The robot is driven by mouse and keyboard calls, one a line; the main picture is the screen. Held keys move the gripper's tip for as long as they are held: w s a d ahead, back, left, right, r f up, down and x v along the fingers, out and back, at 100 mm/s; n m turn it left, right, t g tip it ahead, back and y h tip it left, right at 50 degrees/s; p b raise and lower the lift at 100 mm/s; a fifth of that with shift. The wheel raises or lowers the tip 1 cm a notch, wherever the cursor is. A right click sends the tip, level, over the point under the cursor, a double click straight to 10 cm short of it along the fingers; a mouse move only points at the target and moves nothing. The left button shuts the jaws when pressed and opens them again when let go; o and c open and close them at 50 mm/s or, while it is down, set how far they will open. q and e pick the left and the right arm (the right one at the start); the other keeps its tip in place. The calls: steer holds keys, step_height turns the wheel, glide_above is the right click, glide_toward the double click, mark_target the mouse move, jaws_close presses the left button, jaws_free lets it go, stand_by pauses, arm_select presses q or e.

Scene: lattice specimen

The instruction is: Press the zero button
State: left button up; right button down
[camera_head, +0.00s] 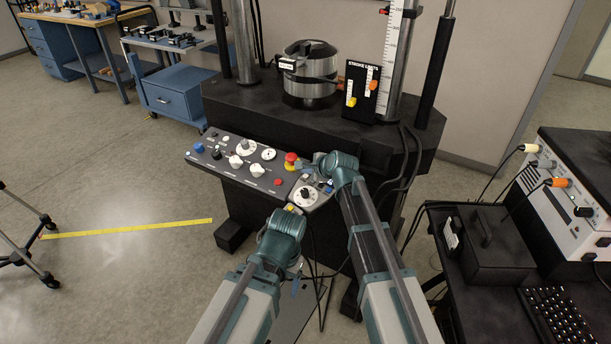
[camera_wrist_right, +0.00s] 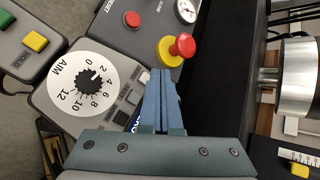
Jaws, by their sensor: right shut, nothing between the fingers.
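The grey control panel (camera_head: 232,157) sits on the front of the black test frame. In the right wrist view its near end has a white dial marked AIM (camera_wrist_right: 88,83) and several small rectangular buttons (camera_wrist_right: 122,102) beside it. I cannot read a zero label; a blue label (camera_wrist_right: 136,122) there is partly hidden by my fingers. My right gripper (camera_wrist_right: 160,72) is shut and empty, its fingertips just above the panel, between the small buttons and the red mushroom knob (camera_wrist_right: 181,46). In the head view my left gripper (camera_head: 293,212) is low in front of the panel; its fingers are unclear.
A red button (camera_wrist_right: 132,19) and a gauge (camera_wrist_right: 186,10) are close to the mushroom knob. A box with green and yellow buttons (camera_wrist_right: 36,42) lies beside the panel. Black cables hang right of the frame. A side table carries a black box (camera_head: 497,245).

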steer(key=r+p, duration=0.3)
steer(key=s+r+p, duration=0.1)
steer(key=shift+a+r+p, duration=0.3)
steer(key=shift+r, duration=0.1)
stand_by(2.4)
